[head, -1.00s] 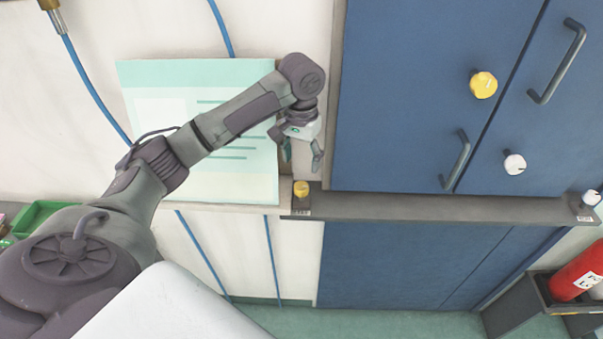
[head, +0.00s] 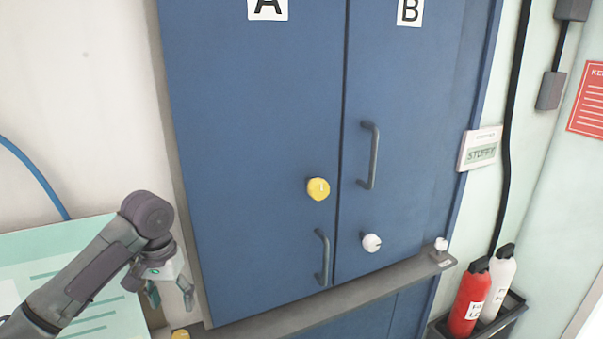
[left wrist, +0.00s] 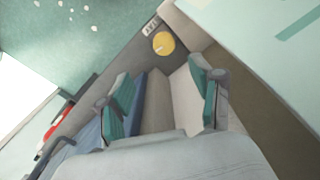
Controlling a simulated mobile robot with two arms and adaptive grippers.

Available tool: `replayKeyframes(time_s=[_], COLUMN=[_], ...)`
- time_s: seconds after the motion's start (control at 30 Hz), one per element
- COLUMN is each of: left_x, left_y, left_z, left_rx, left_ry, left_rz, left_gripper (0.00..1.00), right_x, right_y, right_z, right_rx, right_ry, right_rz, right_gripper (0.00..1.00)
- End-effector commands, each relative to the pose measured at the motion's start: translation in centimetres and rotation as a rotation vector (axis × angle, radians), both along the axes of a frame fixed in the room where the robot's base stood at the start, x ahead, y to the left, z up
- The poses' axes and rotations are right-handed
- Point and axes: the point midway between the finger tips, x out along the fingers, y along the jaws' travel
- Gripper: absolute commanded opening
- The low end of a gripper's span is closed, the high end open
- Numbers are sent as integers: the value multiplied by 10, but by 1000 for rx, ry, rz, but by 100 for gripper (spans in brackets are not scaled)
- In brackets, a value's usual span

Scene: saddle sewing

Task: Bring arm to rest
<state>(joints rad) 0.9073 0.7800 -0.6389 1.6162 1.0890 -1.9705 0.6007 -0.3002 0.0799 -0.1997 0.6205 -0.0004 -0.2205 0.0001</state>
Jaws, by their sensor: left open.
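My left gripper (head: 171,297) is at the lower left of the head view, pointing down beside the left edge of the blue cabinet (head: 250,120). Its two fingers are apart and nothing is between them. In the left wrist view the teal finger pads of my left gripper (left wrist: 163,98) stand wide apart, over a pale surface and a grey ledge. A yellow knob (left wrist: 164,43) on that ledge shows beyond the fingers, apart from them. My right gripper is in neither view.
The cabinet doors carry dark handles (head: 369,156), a yellow knob (head: 318,189) and a white knob (head: 371,243). A grey ledge (head: 345,297) runs below. A red extinguisher (head: 468,298) and a white one (head: 498,284) stand at the lower right. A pale green board (head: 95,260) is behind my left arm.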

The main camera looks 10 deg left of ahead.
Motion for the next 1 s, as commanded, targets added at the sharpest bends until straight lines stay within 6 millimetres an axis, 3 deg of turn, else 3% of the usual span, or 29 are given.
replayKeyframes(time_s=[0.17, 0.3, 0.4, 0.5, 0.7, 1.0], left_x=[-29, -71, -107, -142, -192, -242], left_y=[-55, -107, -135, -150, -151, -132], left_z=[-72, -127, -154, -169, -179, -178], left_rx=[-22, -71, -109, -128, -109, -38], left_ry=[-25, -96, -154, -211, -277, -304], left_rz=[-171, -304, -355, -368, -341, -283], left_gripper=[65, 65, 65, 65, 65, 65], right_x=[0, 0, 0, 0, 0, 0], right_y=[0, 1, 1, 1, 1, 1], right_z=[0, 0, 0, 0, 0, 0], right_rx=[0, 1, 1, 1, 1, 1], right_ry=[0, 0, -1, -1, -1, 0], right_rz=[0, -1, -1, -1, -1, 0], right_gripper=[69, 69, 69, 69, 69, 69])
